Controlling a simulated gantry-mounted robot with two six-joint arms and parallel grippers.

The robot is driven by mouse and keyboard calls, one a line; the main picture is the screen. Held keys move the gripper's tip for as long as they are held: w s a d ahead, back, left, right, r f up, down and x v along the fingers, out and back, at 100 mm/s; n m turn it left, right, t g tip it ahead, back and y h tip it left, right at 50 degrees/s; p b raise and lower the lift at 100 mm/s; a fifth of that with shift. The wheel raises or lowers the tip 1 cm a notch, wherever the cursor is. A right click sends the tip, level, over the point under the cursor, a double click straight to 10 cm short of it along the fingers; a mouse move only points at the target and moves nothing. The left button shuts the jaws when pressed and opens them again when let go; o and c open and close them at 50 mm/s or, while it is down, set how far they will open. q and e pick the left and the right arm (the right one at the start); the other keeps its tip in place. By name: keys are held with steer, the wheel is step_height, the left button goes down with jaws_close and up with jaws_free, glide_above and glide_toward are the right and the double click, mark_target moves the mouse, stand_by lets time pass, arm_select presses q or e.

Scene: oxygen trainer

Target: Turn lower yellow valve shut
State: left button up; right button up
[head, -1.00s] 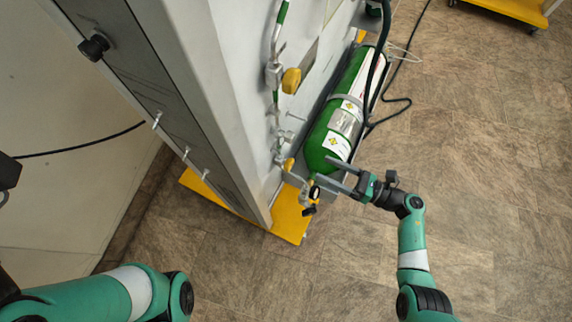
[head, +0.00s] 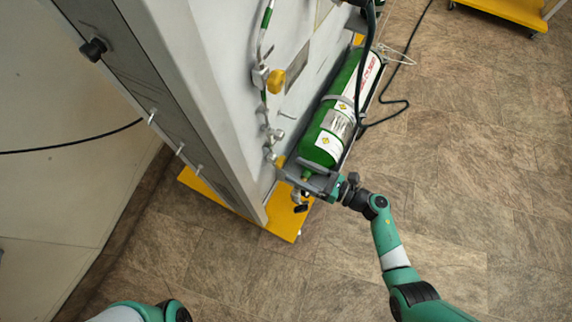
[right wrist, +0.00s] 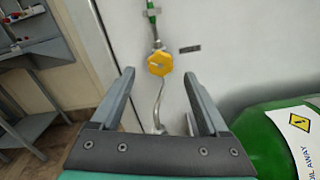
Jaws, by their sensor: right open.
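The lower yellow valve (right wrist: 160,64) is a lobed knob on the panel's pipe. In the right wrist view it appears between my right gripper's (right wrist: 158,76) spread fingertips, with nothing gripped; whether they touch it is unclear. In the head view my right gripper (head: 292,170) is at the low end of the panel, in front of the green cylinder's bottom end, and only a bit of the lower valve (head: 280,161) shows. An upper yellow valve (head: 276,81) sits higher on the same pipe. My left gripper is out of view.
A green cylinder (head: 322,147) lies close along the grey panel (head: 225,60), right of my right gripper. A black hose (head: 362,75) passes over it. The yellow base (head: 283,218) sticks out below.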

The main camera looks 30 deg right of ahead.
mark_target(283, 163)
steer(key=b+x, duration=0.1)
steer(key=x, duration=0.3)
steer(key=shift+w+a, duration=0.15)
steer(key=shift+w, duration=0.1)
steer(key=shift+c, duration=0.2)
jaws_close()
